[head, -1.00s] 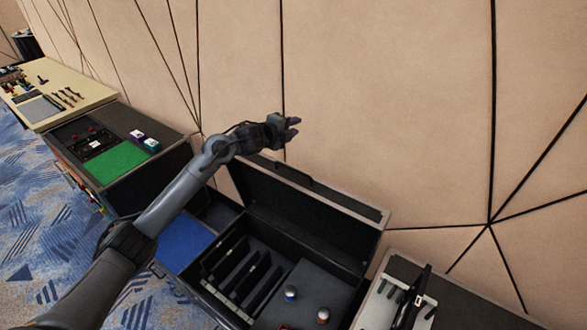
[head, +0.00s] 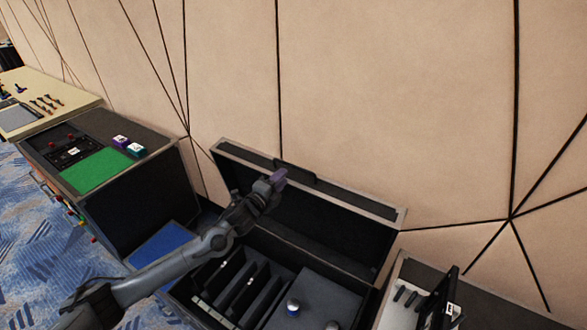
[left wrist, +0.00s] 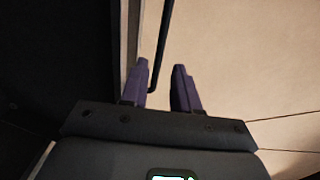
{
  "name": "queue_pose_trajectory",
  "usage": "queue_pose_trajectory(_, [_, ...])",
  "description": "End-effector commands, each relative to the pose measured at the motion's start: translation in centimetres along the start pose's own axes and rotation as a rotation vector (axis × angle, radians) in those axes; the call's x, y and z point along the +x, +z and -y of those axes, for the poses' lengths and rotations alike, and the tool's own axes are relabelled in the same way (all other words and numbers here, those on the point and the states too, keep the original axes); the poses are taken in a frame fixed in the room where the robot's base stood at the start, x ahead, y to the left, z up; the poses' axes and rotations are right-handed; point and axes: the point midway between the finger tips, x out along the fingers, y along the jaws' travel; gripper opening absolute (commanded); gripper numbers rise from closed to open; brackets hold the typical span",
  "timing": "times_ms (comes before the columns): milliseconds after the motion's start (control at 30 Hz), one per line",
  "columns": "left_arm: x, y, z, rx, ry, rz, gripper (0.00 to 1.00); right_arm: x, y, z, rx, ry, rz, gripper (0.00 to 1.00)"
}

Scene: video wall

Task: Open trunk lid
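The black trunk (head: 345,283) with grey edges stands against the wall, and its lid (head: 345,222) is raised, with its dark inner side showing. A black handle (head: 296,172) sits at the middle of the lid's top edge. My left gripper (head: 279,178) is at the lid's top edge, just beside and in front of the handle. In the left wrist view, its purple fingers (left wrist: 160,87) are apart, and the bent end of the black handle (left wrist: 155,72) shows between them, nearer the left finger. I cannot tell if they touch. My right gripper is not in view.
Inside the trunk are black dividers and a grey panel with small round items. A case with a green mat (head: 97,172) stands left, a blue surface (head: 160,245) beside the trunk. Another case (head: 400,300) is at the right. The wall (head: 400,100) is close behind.

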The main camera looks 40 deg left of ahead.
Motion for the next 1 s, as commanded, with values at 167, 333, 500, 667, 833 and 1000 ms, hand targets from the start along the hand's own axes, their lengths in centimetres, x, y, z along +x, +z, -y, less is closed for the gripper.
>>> queue_pose_trajectory(167, [2.9,-0.1,0.0,-0.002,-0.001,0.0,0.3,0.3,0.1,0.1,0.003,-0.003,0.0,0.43])
queue_pose_trajectory(333, [5.3,-0.1,0.0,-0.002,-0.001,0.0,0.3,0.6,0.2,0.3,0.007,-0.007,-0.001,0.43])
queue_pose_trajectory(500, [7.0,0.0,-0.1,-0.001,0.0,0.001,0.3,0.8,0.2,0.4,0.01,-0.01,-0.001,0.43])
queue_pose_trajectory(667, [7.7,-0.1,-0.1,0.0,0.001,-0.001,0.3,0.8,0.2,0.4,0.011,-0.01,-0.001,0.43])
queue_pose_trajectory(833, [7.9,-0.1,-0.1,0.0,0.002,-0.001,0.3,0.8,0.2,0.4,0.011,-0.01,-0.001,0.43])
queue_pose_trajectory(1000, [7.9,-0.1,-0.1,0.0,0.001,-0.001,0.3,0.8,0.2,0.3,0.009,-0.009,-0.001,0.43])
